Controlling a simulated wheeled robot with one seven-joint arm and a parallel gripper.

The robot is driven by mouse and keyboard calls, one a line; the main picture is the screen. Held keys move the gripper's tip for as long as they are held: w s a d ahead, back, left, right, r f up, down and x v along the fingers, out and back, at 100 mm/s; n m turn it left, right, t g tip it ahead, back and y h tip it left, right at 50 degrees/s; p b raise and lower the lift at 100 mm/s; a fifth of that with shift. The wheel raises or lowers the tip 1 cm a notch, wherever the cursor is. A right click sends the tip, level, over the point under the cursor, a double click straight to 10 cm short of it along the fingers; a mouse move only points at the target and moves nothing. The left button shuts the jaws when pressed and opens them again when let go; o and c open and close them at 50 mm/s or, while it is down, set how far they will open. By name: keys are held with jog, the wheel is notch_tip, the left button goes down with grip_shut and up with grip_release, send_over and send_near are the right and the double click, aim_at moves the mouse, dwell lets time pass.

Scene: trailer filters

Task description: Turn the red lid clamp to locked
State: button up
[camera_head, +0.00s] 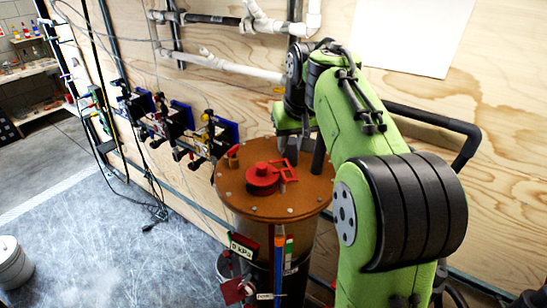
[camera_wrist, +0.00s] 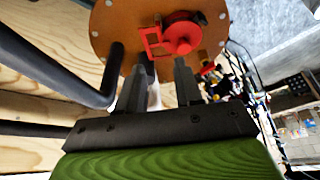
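The red lid clamp (camera_head: 262,176) is a round knob with an open, frame-shaped handle pointing right in the head view. It sits on the round orange-brown lid (camera_head: 240,200) of an upright drum. The clamp (camera_wrist: 181,38) and lid (camera_wrist: 125,22) also show in the wrist view, with the handle toward the left. My gripper (camera_wrist: 160,64) has its two grey fingers spread, with no object visibly held. The fingertips appear near the handle side of the clamp, apart from it. In the head view my gripper (camera_head: 293,140) is at the lid's far edge, partly hidden by my green arm.
A black pipe (camera_head: 440,121) bends behind my arm, and white pipes (camera_head: 225,65) run along the plywood wall. Valves with blue panels (camera_head: 222,132) stand left of the drum. Tags (camera_head: 243,247) hang on its front. The grey floor at left is mostly clear.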

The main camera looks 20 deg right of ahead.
send_near(284, 177)
jog(key=x, duration=0.8)
jog(key=shift+s+f, duration=0.1)
jog(key=shift+f, duration=0.05)
jog(key=shift+w+f, duration=0.25)
jog(key=shift+s+r, duration=0.1)
grip_shut()
dwell(0.6)
